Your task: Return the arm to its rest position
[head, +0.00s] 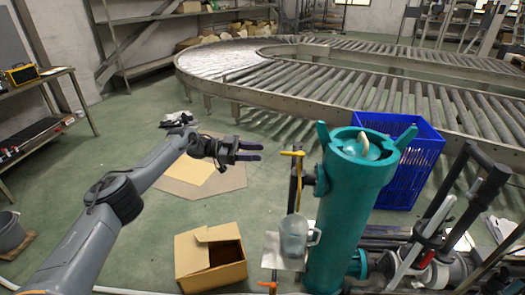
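My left arm (150,165) reaches in from the lower left, up and to the right over the floor. Its dark gripper (258,151) points right, with two fingers parallel and a gap between them. Nothing shows between the fingers. The gripper is left of the teal cylinder (345,200) and appears apart from it. I cannot make out my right gripper in this view.
The upright cylinder has a yellow-handled valve (292,153) and a clear jug (294,236) at its left side. An open cardboard box (210,256) sits below the gripper. A blue crate (412,165) and roller conveyor (430,97) stand behind. Dark bars and tubes crowd the lower right.

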